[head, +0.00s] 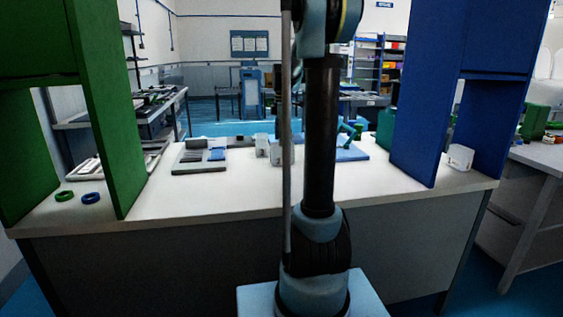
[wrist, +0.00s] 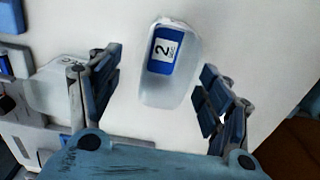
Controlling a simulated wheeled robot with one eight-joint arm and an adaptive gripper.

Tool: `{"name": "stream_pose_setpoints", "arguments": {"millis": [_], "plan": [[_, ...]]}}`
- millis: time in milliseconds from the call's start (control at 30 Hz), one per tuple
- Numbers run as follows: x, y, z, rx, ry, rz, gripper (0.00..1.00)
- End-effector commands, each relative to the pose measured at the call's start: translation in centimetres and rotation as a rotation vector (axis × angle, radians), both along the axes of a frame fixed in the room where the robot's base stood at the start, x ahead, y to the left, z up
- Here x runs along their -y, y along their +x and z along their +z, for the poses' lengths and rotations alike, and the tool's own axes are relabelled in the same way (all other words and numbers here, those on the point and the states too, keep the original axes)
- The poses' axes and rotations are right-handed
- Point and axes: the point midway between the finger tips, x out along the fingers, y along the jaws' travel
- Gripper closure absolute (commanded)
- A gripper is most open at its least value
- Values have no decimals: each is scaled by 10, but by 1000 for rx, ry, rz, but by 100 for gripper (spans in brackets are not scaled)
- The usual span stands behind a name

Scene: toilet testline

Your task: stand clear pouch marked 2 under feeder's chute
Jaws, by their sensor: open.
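The clear pouch marked 2 (wrist: 170,65) is frosted, with a blue and white label, on the white surface in the wrist view. My gripper (wrist: 160,85) is open, with a blue-padded finger on each side of the pouch and a visible gap on both sides. The head view does not show my gripper; my arm column blocks the middle. Two pale pouch-like items (head: 262,145) stand on the table left of my arm there; their marks are unreadable. Tall green (head: 108,100) and blue (head: 430,95) structures stand on the table; I cannot tell which is the feeder, and no chute is clear.
Another pale pouch (wrist: 58,92) lies just left of my left finger. A white marked block (head: 460,157) sits at the blue structure. A grey tray (head: 188,160) and green and blue rings (head: 91,198) are on the left. The table's front middle (head: 210,203) is bare.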

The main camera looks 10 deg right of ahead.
Motion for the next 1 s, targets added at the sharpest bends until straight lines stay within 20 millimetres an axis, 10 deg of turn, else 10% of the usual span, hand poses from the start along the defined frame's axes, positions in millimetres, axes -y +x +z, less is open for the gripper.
{"name": "stream_pose_setpoints", "arguments": {"millis": [867, 1000], "plan": [[-2, -8, -58, 0, 0, -1, 28], [-2, -8, -58, 0, 0, -1, 53]]}}
